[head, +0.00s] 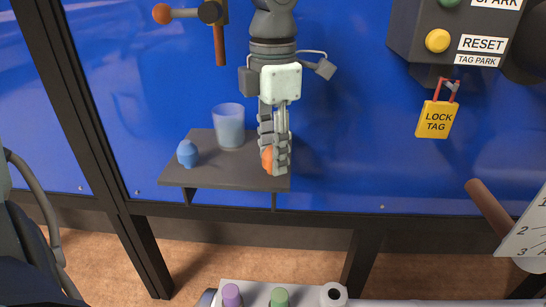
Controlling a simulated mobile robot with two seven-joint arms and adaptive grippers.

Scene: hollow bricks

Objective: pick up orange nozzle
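The orange nozzle (266,157) is at the right end of a small dark shelf, and my gripper's fingers hide much of it. My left gripper (275,168) points down at the nozzle, its fingers overlapping it in the head view. The fingers look close together, but I cannot tell whether they are closed on the nozzle or only in front of it. The nozzle appears to be at shelf level. My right gripper is not in view.
The dark shelf (224,172) also holds a blue nozzle-like piece (187,153) and a translucent cup (229,127) left of my gripper. A blue panel stands behind. A control box (408,38) with a yellow lock tag (436,120) is at upper right.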

